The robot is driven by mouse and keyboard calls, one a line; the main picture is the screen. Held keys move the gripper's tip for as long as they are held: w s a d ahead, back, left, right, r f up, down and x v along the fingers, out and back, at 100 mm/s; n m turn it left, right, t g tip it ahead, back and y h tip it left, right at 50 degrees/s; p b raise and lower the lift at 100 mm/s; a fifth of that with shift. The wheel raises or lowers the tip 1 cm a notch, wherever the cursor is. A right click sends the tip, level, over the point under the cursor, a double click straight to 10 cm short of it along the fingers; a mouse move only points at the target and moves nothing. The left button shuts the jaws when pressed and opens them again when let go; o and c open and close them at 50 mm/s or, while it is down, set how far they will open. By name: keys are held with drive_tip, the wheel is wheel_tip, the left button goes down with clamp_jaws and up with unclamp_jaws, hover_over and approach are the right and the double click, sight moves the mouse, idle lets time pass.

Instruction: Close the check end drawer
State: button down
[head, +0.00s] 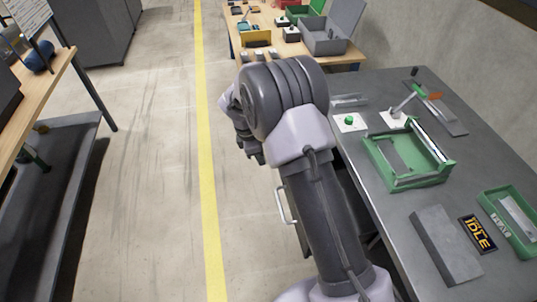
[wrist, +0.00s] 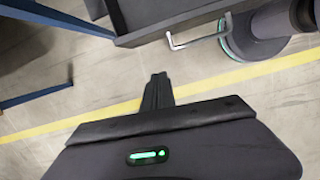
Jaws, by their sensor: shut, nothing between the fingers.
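A dark grey drawer (wrist: 170,22) juts into the top of the wrist view, with its bent metal handle (wrist: 196,38) on its front. In the head view the drawer's handle (head: 284,205) shows beside the grey workbench (head: 395,222), left of my arm. My arm hides most of the drawer there, so how far it stands out is hard to tell. My gripper (wrist: 158,78) is shut and empty, its fingertips apart from the drawer and handle. In the head view my gripper (head: 256,156) hangs over the floor, farther off than the handle.
The grey workbench on the right carries a green tray (head: 408,183), a grey block (head: 445,245) and an IDLE sign (head: 477,234). A wooden table (head: 345,57) with bins stands behind. Floor with a yellow line (head: 207,180) lies open to the left.

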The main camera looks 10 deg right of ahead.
drive_tip(key=d+f+n+b, duration=0.1)
drive_tip(key=d+f+b, duration=0.5)
drive_tip(key=f, duration=0.6)
drive_tip(key=shift+d+f, duration=0.2)
drive_tip(key=shift+f, duration=0.05)
drive_tip(key=d+p, duration=0.4)
drive_tip(key=d, duration=1.3)
drive_tip(key=shift+d+p, duration=0.3)
drive_tip(key=shift+p, duration=0.05)
